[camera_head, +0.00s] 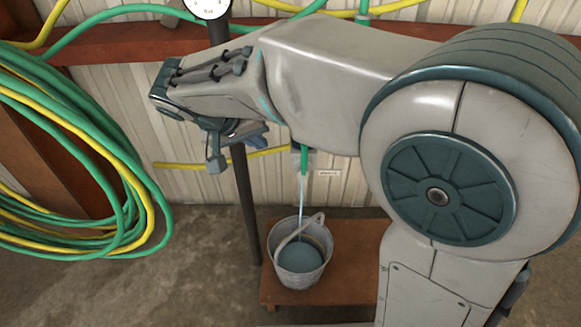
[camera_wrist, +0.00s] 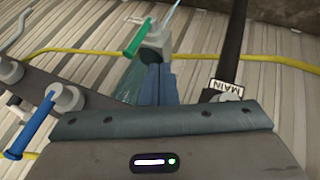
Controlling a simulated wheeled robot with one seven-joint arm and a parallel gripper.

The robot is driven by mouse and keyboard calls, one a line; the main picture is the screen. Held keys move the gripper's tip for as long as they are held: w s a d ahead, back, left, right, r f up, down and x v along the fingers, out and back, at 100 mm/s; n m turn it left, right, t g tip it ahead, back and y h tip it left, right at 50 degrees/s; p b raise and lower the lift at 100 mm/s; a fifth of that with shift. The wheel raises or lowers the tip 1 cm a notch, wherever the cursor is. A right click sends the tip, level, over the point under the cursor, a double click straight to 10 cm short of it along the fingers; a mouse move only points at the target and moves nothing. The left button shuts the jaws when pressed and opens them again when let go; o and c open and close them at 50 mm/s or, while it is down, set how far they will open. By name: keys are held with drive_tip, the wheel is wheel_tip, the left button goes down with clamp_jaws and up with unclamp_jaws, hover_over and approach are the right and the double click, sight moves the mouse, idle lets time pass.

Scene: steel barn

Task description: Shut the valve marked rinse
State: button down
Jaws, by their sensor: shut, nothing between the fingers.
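No label reading "rinse" can be made out. A grey valve with a green lever (camera_wrist: 138,38) is just beyond my fingertips in the wrist view; a pale water stream (camera_wrist: 172,15) shows beside it. The head view shows the green lever (camera_head: 304,158) on the wall, with water running below it into a bucket (camera_head: 303,259). A small label (camera_head: 329,173) beside it is too small to read. My gripper (camera_wrist: 158,68) is shut and empty, its blue fingers pointing at the green-lever valve; whether they touch it I cannot tell. It also shows in the head view (camera_head: 256,137).
A valve with a blue lever (camera_wrist: 33,123) is at the left in the wrist view. A dark pipe (camera_wrist: 233,45) bears a MAIN label (camera_wrist: 226,87). Coiled hoses (camera_head: 75,180) hang at left in the head view. The bucket stands on a wooden stand (camera_head: 345,265).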

sight(304, 159)
drive_tip(key=shift+w+a+f, duration=0.1)
drive_tip(key=shift+a+f, duration=0.15)
drive_tip(key=shift+a, duration=0.3)
drive_tip(key=shift+f, duration=0.1)
drive_tip(key=w+d+f+b, duration=0.3)
drive_tip(key=w+d+f, duration=0.2)
drive_tip(key=d+f, duration=0.2)
drive_tip(key=shift+d+f+b, duration=0.4)
drive_tip(key=shift+d, duration=0.1)
